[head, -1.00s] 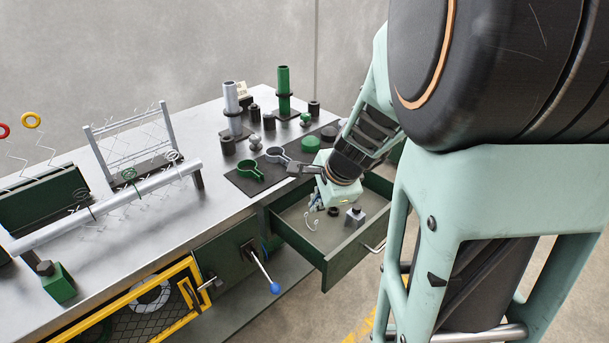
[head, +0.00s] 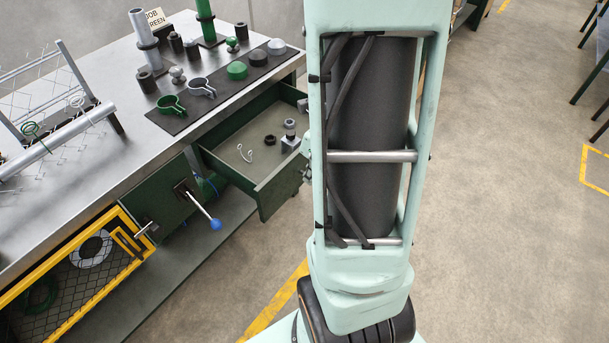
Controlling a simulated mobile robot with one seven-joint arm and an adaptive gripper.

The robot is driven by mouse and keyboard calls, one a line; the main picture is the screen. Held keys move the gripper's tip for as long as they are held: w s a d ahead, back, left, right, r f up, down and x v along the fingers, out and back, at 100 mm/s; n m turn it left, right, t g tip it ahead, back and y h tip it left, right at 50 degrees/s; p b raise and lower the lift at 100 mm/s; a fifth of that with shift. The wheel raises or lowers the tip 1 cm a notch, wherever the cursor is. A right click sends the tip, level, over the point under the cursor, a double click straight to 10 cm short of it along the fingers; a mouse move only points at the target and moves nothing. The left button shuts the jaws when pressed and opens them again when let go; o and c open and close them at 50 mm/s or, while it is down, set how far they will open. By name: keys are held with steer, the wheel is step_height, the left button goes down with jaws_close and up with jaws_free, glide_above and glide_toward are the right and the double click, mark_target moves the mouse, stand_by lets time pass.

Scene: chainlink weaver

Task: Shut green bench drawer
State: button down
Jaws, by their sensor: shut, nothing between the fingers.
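The green bench drawer (head: 281,191) stands pulled out from the right part of the workbench in the head view. Its grey floor is visible, with a bent wire hook (head: 244,153), a dark ring (head: 270,140) and a small metal block with a round post (head: 290,137) on it. The right end of the drawer front and its handle are hidden or unclear behind my upright arm link. My gripper is not visible; the arm covers the area just right of the drawer.
The metal bench top (head: 135,105) holds clamps, posts and a mesh frame. A blue-knobbed lever (head: 215,224) sticks out left of the drawer, beside a yellow-framed mesh door (head: 95,250). Open concrete floor (head: 490,220) lies to the right, with more benches at the far right edge.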

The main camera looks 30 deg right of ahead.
mark_target(292, 183)
steer(key=shift+w+a+f+b, duration=0.35)
steer(key=shift+w+f+b, duration=0.2)
steer(key=shift+w+f, duration=0.65)
steer(key=shift+w+a+f+b, duration=0.3)
steer(key=shift+w+f+b, duration=0.4)
steer(key=shift+f, duration=0.85)
steer(key=shift+w+a+f+b, duration=0.4)
steer(key=shift+w+f, duration=0.6)
steer(key=shift+f, duration=0.4)
